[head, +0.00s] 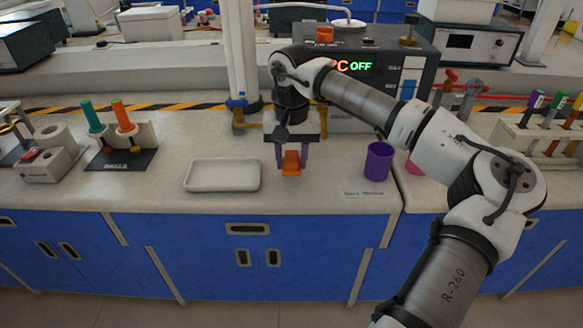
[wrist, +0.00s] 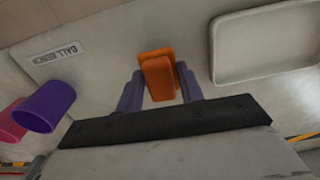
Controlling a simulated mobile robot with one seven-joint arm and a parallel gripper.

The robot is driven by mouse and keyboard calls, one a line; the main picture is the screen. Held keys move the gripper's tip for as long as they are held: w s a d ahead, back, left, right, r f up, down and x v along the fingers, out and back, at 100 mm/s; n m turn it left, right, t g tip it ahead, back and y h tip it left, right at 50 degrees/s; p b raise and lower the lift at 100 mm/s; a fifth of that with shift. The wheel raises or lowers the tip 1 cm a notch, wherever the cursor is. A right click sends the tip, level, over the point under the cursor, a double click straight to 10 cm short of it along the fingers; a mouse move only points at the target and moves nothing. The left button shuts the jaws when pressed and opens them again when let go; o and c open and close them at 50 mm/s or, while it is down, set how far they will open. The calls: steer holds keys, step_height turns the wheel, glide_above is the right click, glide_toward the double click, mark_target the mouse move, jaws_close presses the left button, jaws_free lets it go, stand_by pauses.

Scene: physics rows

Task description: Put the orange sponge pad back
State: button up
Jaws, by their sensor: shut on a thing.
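The orange sponge pad (head: 291,165) is between the purple fingers of my gripper (head: 291,160), which points down over the counter. In the wrist view the pad (wrist: 158,72) sits between the two fingertips (wrist: 160,85), and my gripper is shut on it. I cannot tell whether the pad's lower end touches the counter. An empty white tray (head: 222,188) lies on the counter, left of my gripper in the head view. The tray (wrist: 265,78) is on the right in the wrist view.
A purple cup (head: 378,162) stands right of my gripper, with a pink cup (head: 414,166) partly behind my arm. A small label (head: 364,193) lies near the counter's front edge. A holder with green and orange handles (head: 123,118) stands at left. A grey instrument (head: 400,75) stands behind.

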mark_target(292, 169)
steer(key=shift+f, duration=1.6)
steer(key=shift+f, duration=0.1)
steer(key=shift+f, duration=0.15)
steer(key=o, duration=0.9)
steer(key=shift+o, duration=0.2)
step_height(292, 169, up, 12)
steer(key=shift+r, duration=0.25)
